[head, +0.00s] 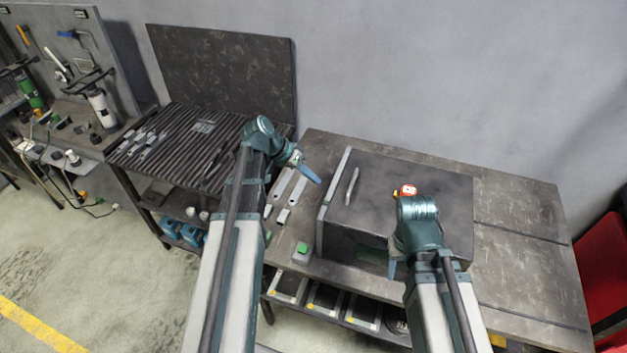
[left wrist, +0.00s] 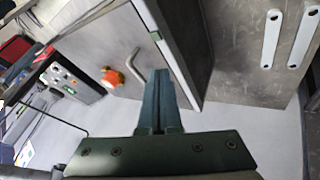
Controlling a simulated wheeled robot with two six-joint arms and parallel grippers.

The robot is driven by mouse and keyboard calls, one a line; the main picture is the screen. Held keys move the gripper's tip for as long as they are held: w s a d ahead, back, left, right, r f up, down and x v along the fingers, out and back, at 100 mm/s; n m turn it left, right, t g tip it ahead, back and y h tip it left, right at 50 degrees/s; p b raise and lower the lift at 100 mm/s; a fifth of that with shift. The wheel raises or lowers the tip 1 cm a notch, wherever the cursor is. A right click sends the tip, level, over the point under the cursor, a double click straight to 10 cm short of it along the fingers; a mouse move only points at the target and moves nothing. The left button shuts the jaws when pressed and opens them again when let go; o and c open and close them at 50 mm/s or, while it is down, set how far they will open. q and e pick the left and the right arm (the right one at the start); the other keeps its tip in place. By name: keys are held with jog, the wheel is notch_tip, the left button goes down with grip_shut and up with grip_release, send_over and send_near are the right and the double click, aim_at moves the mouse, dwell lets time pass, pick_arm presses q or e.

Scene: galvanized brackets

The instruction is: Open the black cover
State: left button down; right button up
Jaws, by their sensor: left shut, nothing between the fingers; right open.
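The black cover (head: 425,180) is the dark flat top of a box on the right-hand table. It looks lowered over the box. A pale bar handle (head: 352,186) stands near its left side; the handle also shows in the left wrist view (left wrist: 130,62). My left gripper (head: 311,173) is shut and empty, left of the box and apart from the handle. Its closed fingers show in the left wrist view (left wrist: 155,100). My right gripper (head: 391,270) is open in front of the box. My right arm hides part of the box's front.
Flat metal brackets (head: 298,187) and a green-topped button box (head: 302,251) lie left of the box. A slatted table (head: 185,145) stands further left. The table's right side (head: 525,255) is clear.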

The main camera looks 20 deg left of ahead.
aim_at(336, 202)
pick_arm(q)
jog(key=b+x, duration=0.4)
jog(key=x, duration=0.2)
jog(key=shift+f, duration=0.4)
jog(key=d, duration=0.3)
jog(key=shift+s+r, duration=0.2)
jog(key=shift+s, duration=0.15)
jog(key=shift+d, duration=0.55)
pick_arm(e)
notch_tip(336, 202, down, 5)
jog(key=shift+f, duration=0.1)
